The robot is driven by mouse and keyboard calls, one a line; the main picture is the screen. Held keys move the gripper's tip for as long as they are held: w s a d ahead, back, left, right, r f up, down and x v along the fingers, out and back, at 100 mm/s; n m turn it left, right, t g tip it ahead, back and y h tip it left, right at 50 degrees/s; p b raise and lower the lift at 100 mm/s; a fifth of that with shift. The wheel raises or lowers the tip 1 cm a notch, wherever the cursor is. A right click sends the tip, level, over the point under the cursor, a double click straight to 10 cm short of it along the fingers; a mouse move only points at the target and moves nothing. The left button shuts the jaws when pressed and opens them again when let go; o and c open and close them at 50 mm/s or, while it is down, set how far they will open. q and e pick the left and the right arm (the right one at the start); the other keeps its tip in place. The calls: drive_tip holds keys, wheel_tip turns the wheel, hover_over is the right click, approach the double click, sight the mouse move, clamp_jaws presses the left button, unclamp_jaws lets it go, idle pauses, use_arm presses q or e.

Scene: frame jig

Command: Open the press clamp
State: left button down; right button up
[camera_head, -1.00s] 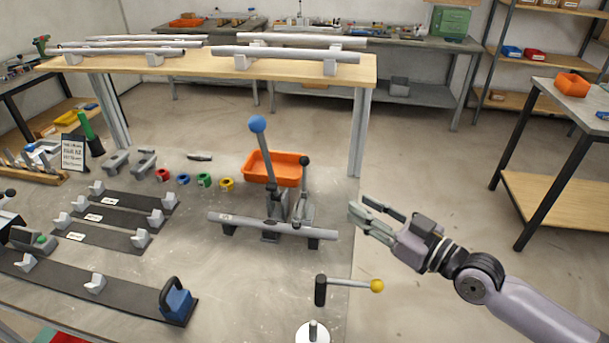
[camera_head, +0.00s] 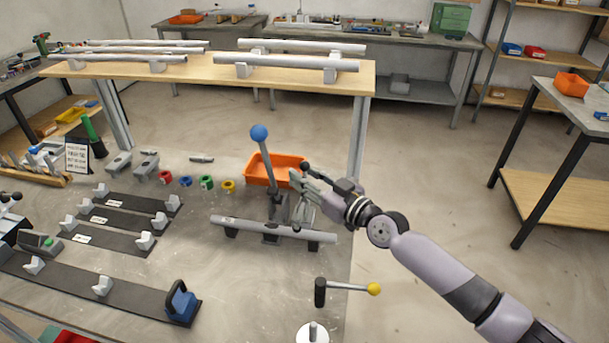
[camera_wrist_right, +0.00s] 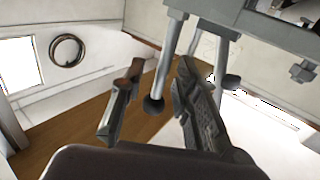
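The press clamp (camera_head: 278,208) stands on the grey bench behind a grey tube (camera_head: 255,228) lying across two dark supports. A long lever with a blue ball (camera_head: 259,132) rises from it, leaning slightly left. A shorter lever with a black knob (camera_head: 305,167) is at its right side. My right gripper (camera_head: 300,186) is at this shorter lever and partly hides it. In the right wrist view the gripper (camera_wrist_right: 155,108) is open, with a black ball (camera_wrist_right: 152,105) on a grey rod between its fingers. Contact is not clear. My left gripper is out of view.
An orange bin (camera_head: 262,172) sits just behind the clamp. Dark mats with pale blocks (camera_head: 118,217) and small coloured rings (camera_head: 206,182) lie to the left. A wooden shelf with tubes (camera_head: 200,75) is behind.

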drive_tip(key=shift+w+a, duration=0.2)
drive_tip(key=shift+c, duration=0.5)
clamp_jaws()
idle(0.3)
